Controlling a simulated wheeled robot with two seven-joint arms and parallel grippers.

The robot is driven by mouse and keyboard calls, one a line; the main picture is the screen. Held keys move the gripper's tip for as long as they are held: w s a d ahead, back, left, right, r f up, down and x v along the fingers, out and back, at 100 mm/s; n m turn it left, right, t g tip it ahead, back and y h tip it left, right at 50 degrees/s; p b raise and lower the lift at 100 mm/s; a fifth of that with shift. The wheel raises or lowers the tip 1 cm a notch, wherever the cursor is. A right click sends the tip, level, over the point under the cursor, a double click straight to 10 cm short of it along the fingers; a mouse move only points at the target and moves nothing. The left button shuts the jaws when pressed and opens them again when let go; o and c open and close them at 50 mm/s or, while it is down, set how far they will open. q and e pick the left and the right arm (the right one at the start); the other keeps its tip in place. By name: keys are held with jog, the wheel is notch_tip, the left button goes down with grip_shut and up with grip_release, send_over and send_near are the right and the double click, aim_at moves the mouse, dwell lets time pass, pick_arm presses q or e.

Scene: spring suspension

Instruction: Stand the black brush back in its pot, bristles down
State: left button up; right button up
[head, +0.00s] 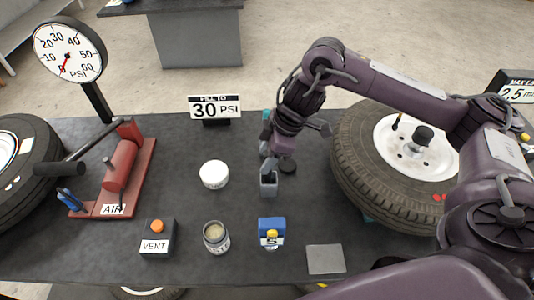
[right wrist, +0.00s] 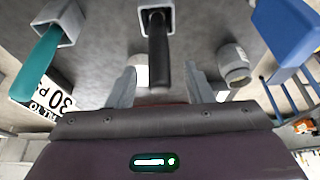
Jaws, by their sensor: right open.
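The black brush (right wrist: 160,62) stands in a grey square pot (right wrist: 170,17) in the right wrist view, its handle sticking up out of the mouth. Its bristles are hidden inside, and I cannot tell how deep they sit. The same pot (head: 268,187) shows in the head view at the table's middle. My right gripper (right wrist: 160,88) is open, with a finger on either side of the handle and a gap on both sides. In the head view my right gripper (head: 270,166) is over the pot and hides most of the brush. My left gripper is not in view.
A teal brush (right wrist: 40,62) stands in a second pot (right wrist: 68,18) close by. A white round tub (head: 214,174), an open jar (head: 216,238) and a blue box (head: 271,228) lie around. The table's front centre-left has little clutter.

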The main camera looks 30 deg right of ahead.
jog(key=shift+d+r, duration=0.1)
jog(key=shift+r, duration=0.15)
jog(key=p+v, duration=0.1)
jog(key=v, duration=0.6)
jog(key=shift+r, duration=0.15)
dwell(0.6)
